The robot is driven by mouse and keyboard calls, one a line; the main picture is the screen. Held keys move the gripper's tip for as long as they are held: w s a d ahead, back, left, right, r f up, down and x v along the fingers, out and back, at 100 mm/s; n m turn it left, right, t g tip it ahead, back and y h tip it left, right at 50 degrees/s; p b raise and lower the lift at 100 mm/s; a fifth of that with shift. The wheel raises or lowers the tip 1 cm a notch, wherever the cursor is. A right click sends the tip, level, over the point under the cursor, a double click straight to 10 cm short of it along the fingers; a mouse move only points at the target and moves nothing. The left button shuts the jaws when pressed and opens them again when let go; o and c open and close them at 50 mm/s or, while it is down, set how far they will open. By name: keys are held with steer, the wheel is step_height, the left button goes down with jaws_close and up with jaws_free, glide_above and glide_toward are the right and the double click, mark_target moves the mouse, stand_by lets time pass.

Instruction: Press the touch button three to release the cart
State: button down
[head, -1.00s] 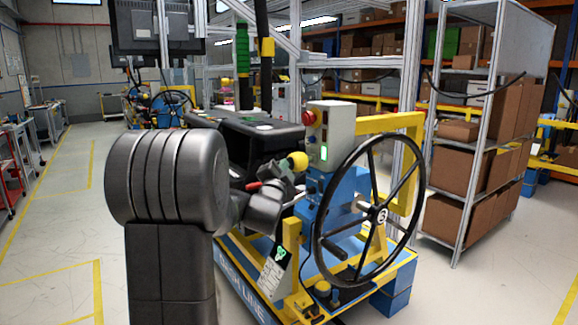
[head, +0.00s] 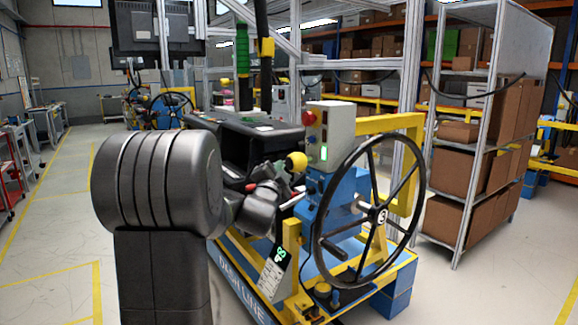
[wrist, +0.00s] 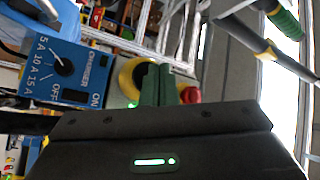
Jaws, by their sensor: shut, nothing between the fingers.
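A grey control box (head: 330,135) stands on the cart, with a small green-lit rectangle (head: 323,152) on its face and a red knob (head: 308,117) at its side. Which mark is touch button three cannot be read. My gripper's fingertips (wrist: 158,85) are dark green, shut and empty in the wrist view. A round yellow part (wrist: 130,78) and a red knob (wrist: 190,95) show behind and beside them. Contact with either cannot be told. In the head view my arm reaches toward a yellow ball (head: 296,161) left of the box; the fingertips are not clear there.
A blue charger panel (wrist: 65,65) with a dial shows at left in the wrist view. A yellow frame (head: 405,130) and a shelf of cartons (head: 465,170) are to the right. Open floor (head: 55,220) lies at left.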

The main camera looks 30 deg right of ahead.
steer(key=a, duration=0.5)
steer(key=shift+s, duration=0.15)
stand_by(0.8)
steer(key=d+p, duration=0.3)
steer(key=d, duration=0.1)
steer(key=shift+w+r, duration=0.2)
steer(key=shift+r, duration=0.05)
steer(key=shift+s+a+f+p, duration=0.15)
steer(key=shift+a, duration=1.05)
steer(key=shift+s+a+f+p, duration=0.1)
steer(key=shift+a+p, duration=0.05)
steer(key=shift+a, duration=1)
steer(key=shift+d, duration=0.15)
